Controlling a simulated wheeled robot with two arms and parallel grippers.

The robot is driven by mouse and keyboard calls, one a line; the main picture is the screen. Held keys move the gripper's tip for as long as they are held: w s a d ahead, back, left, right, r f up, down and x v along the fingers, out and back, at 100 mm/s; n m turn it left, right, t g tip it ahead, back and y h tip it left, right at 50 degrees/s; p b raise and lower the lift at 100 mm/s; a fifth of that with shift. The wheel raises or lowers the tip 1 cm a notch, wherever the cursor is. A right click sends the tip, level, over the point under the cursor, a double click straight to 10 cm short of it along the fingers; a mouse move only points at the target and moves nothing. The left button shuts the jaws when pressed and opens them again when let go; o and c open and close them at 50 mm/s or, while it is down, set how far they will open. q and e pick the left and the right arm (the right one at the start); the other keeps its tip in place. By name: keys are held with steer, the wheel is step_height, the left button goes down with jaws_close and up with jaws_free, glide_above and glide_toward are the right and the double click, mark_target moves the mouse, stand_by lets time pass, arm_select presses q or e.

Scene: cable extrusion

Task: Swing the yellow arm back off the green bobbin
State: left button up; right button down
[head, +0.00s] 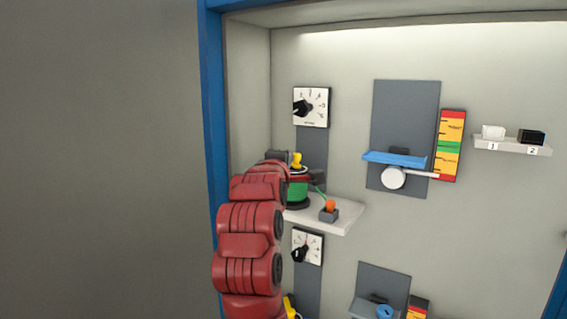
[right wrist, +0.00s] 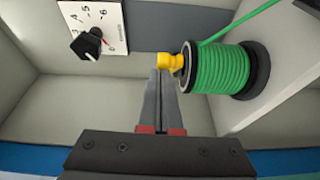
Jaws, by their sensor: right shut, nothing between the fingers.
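The green bobbin (head: 298,188) sits on a small white shelf in the head view, partly hidden by my red right arm. In the right wrist view the bobbin (right wrist: 215,68) shows green cable wound between dark flanges. The yellow arm (head: 296,160) is at the bobbin's top in the head view. In the right wrist view the yellow arm (right wrist: 170,62) is at the bobbin's left end face. My right gripper (right wrist: 163,75) is shut and empty, its fingertips close by the yellow arm; whether they touch I cannot tell. My left gripper is not in view.
The white shelf (head: 335,217) also carries a dark block with an orange piece (head: 330,206). Dial panels (head: 311,107) hang above and below. To the right are a blue ledge (head: 395,159) and a coloured scale (head: 450,145). A blue frame post (head: 211,120) borders the left.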

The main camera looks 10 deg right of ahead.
steer(key=shift+s+d+f+n+t+y+b, duration=0.1)
steer(key=shift+d+n+t+y+b, duration=0.15)
steer(key=shift+d+y, duration=0.2)
steer(key=shift+s+d+f+n+t+y+b, duration=0.1)
steer(key=shift+d+n+t+y+b, duration=0.05)
steer(key=shift+d+n+y+b, duration=0.25)
steer(key=shift+w+d+r+n+t+y+b, duration=0.15)
steer(key=shift+w+d+n+y+b, duration=0.2)
steer(key=shift+d+y+b, duration=0.5)
steer(key=shift+w+d+n+t+y+b, duration=0.1)
steer(key=shift+d+n+y+b, duration=0.5)
steer(key=shift+d, duration=0.45)
steer(key=shift+w+d+r+n+t+y+b, duration=0.15)
steer(key=shift+w+d+n+y+b, duration=0.25)
steer(key=shift+d+b, duration=0.5)
steer(key=shift+s+d+f, duration=0.1)
steer(key=shift+s, duration=0.05)
